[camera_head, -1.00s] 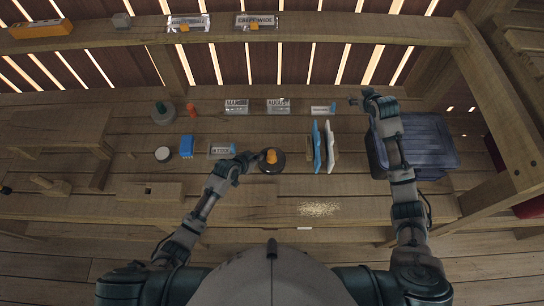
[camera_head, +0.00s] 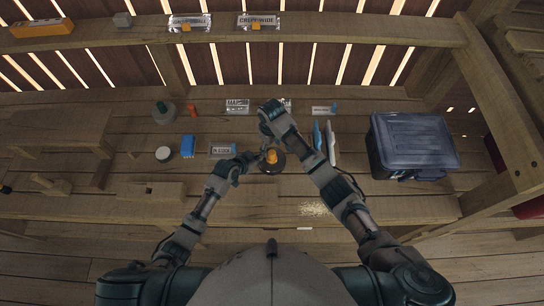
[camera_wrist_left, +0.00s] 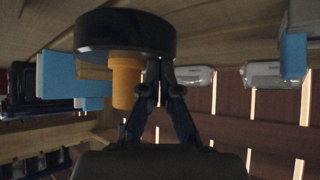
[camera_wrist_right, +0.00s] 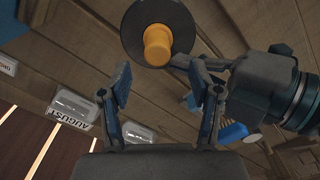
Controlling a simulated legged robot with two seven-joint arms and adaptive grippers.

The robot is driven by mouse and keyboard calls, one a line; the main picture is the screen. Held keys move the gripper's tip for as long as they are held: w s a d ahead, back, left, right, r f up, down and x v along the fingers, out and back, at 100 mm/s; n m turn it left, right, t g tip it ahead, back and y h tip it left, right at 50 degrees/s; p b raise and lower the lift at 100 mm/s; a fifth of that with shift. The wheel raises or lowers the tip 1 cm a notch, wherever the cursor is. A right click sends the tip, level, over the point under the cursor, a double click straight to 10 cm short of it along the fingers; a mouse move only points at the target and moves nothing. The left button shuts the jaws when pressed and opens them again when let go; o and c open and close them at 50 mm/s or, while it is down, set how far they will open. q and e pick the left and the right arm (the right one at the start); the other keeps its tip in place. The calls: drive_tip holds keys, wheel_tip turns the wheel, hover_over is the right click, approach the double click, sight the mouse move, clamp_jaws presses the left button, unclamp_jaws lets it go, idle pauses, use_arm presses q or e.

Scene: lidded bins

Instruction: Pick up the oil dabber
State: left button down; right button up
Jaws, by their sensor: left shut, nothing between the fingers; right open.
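A round black disc with an orange knob (camera_head: 271,156), which I take to be the oil dabber, lies on the bench in the middle of the head view. Its orange knob (camera_wrist_left: 126,78) and black disc (camera_wrist_left: 126,33) also show in the left wrist view. My left gripper (camera_wrist_left: 157,66) is shut and empty, its tips close beside the knob; I cannot tell if they touch. My right gripper (camera_wrist_right: 160,75) is open and empty, with the knob (camera_wrist_right: 157,44) beyond its spread fingers. In the head view my right wrist partly hides the area just behind the disc.
A dark lidded bin (camera_head: 414,145) stands at the right. Blue and white upright pieces (camera_head: 331,143) stand right of the disc. A blue block (camera_head: 187,146), white round piece (camera_head: 163,153) and green-topped jar (camera_head: 164,112) are at the left. Labelled packets (camera_head: 237,107) lie behind.

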sight(272, 152)
wheel_tip(272, 152, down, 6)
drive_tip(key=shift+w+f, duration=0.1)
drive_tip(key=shift+w, duration=0.05)
drive_tip(key=shift+d, duration=0.1)
clamp_jaws()
